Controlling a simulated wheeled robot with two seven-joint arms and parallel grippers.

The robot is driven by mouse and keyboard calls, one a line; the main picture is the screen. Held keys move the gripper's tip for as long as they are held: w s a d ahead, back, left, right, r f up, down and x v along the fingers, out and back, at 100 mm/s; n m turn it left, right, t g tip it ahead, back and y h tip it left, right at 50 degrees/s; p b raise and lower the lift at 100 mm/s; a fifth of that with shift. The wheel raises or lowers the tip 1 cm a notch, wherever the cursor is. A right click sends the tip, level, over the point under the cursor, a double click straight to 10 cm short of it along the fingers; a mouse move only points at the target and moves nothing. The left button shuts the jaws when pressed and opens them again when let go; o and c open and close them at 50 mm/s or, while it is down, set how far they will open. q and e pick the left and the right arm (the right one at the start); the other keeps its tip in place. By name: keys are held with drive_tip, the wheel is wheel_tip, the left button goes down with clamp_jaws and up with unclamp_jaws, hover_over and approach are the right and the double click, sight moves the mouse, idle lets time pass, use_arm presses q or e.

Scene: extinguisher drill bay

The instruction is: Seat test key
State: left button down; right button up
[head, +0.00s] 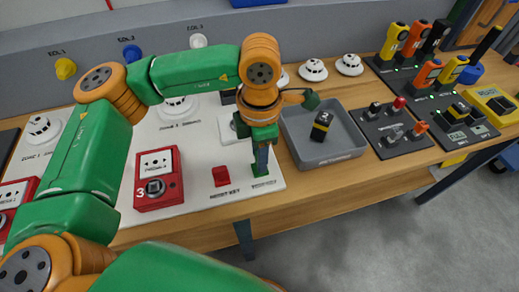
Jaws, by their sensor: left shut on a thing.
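My left gripper (263,166) points down at the right edge of the white panel (208,149), just right of a small red block (221,175) with a printed key label under it. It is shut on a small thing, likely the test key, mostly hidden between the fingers. I cannot tell whether that thing touches the panel. A red call-point box (158,192) with a round grey fitting and the number 3 stands on the panel, left of the red block. Another red box (14,200) is partly cut off at the far left. My right gripper is not in view.
A grey tray (335,157) right of my gripper holds a black and yellow piece (321,126). Beyond it are a dark switch board (391,137) and several coloured upright handles. White detectors (313,70) stand at the back. The wooden front edge is close to my gripper.

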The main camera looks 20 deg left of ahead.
use_arm(q)
drive_tip(key=shift+b, duration=0.7)
idle(1.5)
drive_tip(key=shift+f+b, duration=0.75)
drive_tip(key=shift+b, duration=0.05)
idle(0.4)
drive_tip(key=shift+c, duration=0.6)
unclamp_jaws()
drive_tip(key=shift+r, duration=0.15)
drive_tip(key=shift+r+p, duration=2.4)
drive_tip(key=shift+r, duration=1.05)
